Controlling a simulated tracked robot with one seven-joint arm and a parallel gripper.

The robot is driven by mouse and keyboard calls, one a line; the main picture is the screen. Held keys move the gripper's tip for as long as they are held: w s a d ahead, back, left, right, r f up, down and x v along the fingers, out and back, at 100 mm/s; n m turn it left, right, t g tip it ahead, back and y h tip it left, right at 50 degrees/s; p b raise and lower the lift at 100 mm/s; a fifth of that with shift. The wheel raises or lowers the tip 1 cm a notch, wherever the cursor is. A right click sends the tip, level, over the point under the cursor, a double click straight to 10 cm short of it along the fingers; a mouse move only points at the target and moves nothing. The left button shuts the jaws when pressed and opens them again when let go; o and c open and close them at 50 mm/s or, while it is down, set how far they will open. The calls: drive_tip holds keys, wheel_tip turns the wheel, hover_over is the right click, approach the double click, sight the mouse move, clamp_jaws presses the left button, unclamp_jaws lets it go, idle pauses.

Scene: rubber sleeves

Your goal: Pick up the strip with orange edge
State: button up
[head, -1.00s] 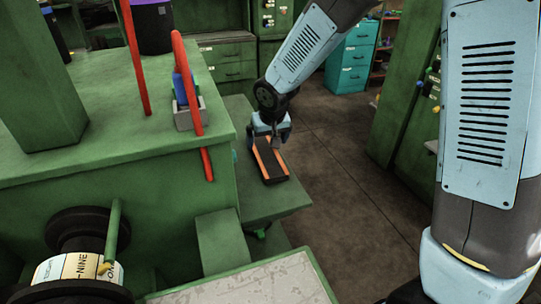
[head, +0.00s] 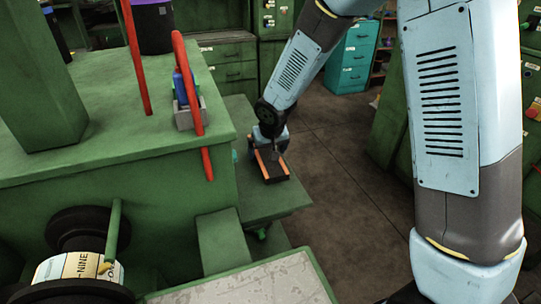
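The strip with orange edge (head: 276,174) is dark with orange along its two long sides. It lies on the low green ledge beside the machine, in the middle of the head view. My gripper (head: 271,153) points down over the strip's far end and hides that part. I cannot tell whether the fingers touch the strip or how far apart they are.
The large green machine body (head: 200,152) stands just left of the ledge. Red rods (head: 187,85) and a grey block (head: 188,113) are on it. A teal cabinet (head: 352,62) stands behind. The floor (head: 345,165) right of the ledge is clear.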

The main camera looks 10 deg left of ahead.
drive_tip(key=c, duration=0.9)
drive_tip(key=shift+c, duration=0.2)
